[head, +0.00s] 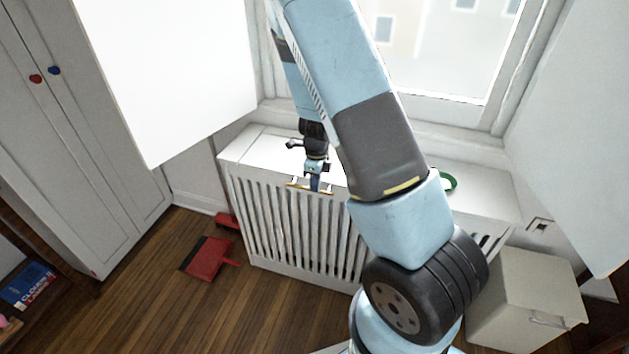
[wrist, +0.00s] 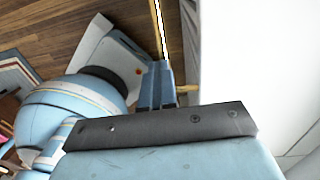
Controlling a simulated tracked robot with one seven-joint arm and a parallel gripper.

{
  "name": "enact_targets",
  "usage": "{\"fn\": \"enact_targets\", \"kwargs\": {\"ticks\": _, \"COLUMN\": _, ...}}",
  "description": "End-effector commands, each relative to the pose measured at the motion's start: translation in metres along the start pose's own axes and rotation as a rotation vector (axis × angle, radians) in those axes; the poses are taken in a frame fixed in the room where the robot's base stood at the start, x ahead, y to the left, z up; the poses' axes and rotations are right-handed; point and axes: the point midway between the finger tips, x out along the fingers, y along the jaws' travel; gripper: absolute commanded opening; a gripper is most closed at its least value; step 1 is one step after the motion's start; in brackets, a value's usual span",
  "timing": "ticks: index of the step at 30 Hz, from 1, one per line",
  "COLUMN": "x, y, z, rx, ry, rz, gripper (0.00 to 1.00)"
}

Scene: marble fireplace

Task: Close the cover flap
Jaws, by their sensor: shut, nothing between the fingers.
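The slatted white radiator cover (head: 245,210) stands under the window. Its white top (head: 256,146) looks roughly flat and shows a seam on the left. I take this top to be the cover flap; I cannot tell whether it is fully down. A thin brass-coloured bar (head: 296,185) runs at its front edge, also seen in the wrist view (wrist: 160,30). My gripper (head: 315,186) is shut and empty at this bar; I cannot tell whether it touches. In the wrist view the fingers (wrist: 157,84) sit beside the bar, with a white surface to their right.
A red dustpan (head: 207,258) lies on the wooden floor left of the cover. A small beige cabinet (head: 524,298) stands at the right. A green round object (head: 450,181) rests on the cover's right part, partly behind my arm. Large white panels flank the window.

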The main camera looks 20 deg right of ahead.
Motion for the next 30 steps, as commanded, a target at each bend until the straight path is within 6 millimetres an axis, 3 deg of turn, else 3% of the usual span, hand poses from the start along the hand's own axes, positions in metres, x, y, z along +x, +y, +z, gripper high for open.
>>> {"fn": "enact_targets", "kwargs": {"ticks": 1, "x": 0.008, "y": 0.007, "z": -0.003, "rx": -0.002, "ry": 0.012, "rz": 0.015, "gripper": 0.0}}
{"fn": "enact_targets", "kwargs": {"ticks": 5, "x": 0.008, "y": 0.008, "z": -0.003, "rx": -0.002, "ry": 0.013, "rz": 0.017, "gripper": 0.0}}
{"fn": "enact_targets", "kwargs": {"ticks": 11, "x": -0.002, "y": 0.009, "z": -0.004, "rx": 0.001, "ry": 0.011, "rz": 0.015, "gripper": 0.0}}
{"fn": "enact_targets", "kwargs": {"ticks": 18, "x": -0.04, "y": 0.009, "z": -0.007, "rx": 0.012, "ry": -0.002, "rz": 0.0, "gripper": 0.0}}
{"fn": "enact_targets", "kwargs": {"ticks": 30, "x": -0.105, "y": 0.025, "z": -0.005, "rx": 0.012, "ry": -0.005, "rz": -0.003, "gripper": 0.0}}
